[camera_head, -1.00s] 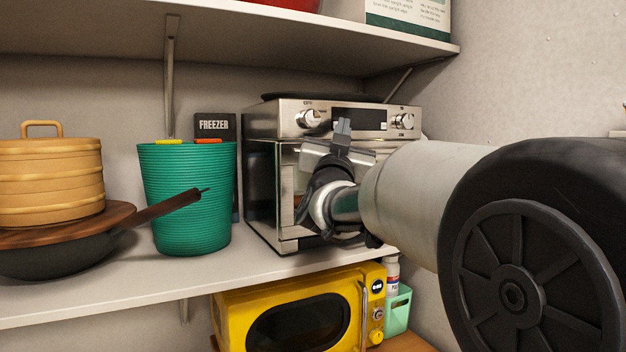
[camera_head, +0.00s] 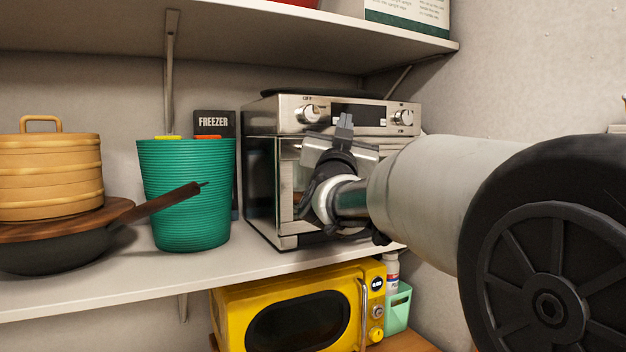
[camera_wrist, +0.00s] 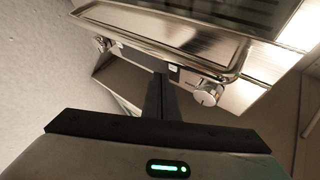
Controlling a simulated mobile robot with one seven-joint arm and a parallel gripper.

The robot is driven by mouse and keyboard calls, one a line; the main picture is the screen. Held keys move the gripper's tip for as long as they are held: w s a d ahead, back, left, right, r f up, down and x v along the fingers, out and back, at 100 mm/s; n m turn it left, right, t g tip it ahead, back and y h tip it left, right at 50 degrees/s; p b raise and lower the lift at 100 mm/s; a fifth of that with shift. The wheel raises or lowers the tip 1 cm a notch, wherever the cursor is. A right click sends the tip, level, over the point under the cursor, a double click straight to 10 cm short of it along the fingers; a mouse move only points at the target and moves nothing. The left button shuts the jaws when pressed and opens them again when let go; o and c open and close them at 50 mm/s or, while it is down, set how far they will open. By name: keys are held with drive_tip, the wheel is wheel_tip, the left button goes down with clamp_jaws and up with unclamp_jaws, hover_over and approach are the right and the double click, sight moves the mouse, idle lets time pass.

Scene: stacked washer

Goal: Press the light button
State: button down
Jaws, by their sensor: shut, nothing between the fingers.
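A steel countertop oven (camera_head: 257,201) stands on the shelf. Its upper front panel has a left knob (camera_head: 309,113), a right knob (camera_head: 403,117) and a dark display (camera_head: 357,115) between them. I cannot make out a separate light button; my gripper covers part of the panel. My gripper (camera_head: 345,119) is shut and empty, its tips in front of the display's lower edge. In the wrist view the shut fingers (camera_wrist: 162,80) point at the panel between the two knobs (camera_wrist: 208,93). Whether they touch it I cannot tell.
A green ribbed bin (camera_head: 187,195) and a dark pan (camera_head: 55,250) with stacked bamboo steamers (camera_head: 50,175) stand left of the oven. A yellow microwave (camera_head: 235,318) is below the shelf (camera_head: 100,298). An upper shelf (camera_head: 250,40) hangs above the oven.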

drive_tip(key=s+d+b, duration=0.2)
drive_tip(key=s+b, duration=0.1)
drive_tip(key=s, duration=0.2)
drive_tip(key=shift+s+d+b, duration=0.15)
drive_tip(key=shift+s+b, duration=0.15)
idle(0.4)
drive_tip(key=shift+d, duration=0.4)
drive_tip(key=c, duration=2.5)
unclamp_jaws()
